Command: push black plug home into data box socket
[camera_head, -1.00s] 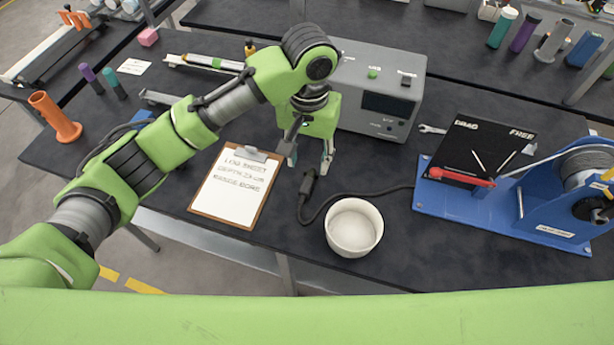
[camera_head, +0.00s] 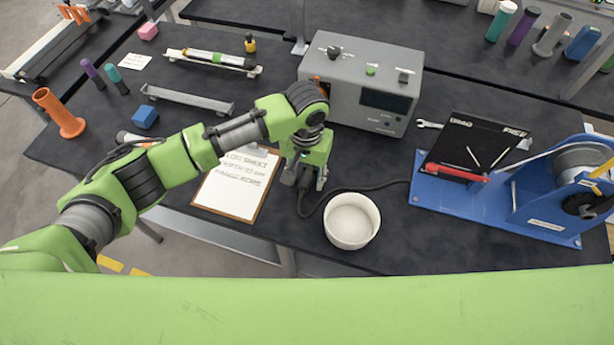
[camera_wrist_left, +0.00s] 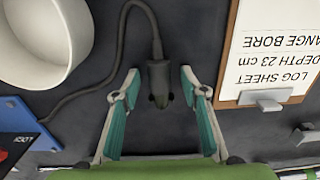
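The black plug (camera_wrist_left: 159,82) lies on the dark bench with its black cable attached. In the left wrist view it is between the two teal-padded fingers of my left gripper (camera_wrist_left: 158,105), with a gap on each side. In the head view the gripper (camera_head: 305,182) is low over the plug, which the fingers mostly hide. The grey data box (camera_head: 345,100) stands just behind the gripper, with a dark screen on its front. I cannot make out its socket clearly. My right gripper is not in view.
A white bowl (camera_head: 352,220) stands right of the gripper, close to the cable (camera_head: 345,196). A clipboard (camera_head: 235,185) lies to the left, partly under my arm. A blue winch base (camera_head: 470,215) is at the right, and a wrench (camera_head: 428,124) lies beside the box.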

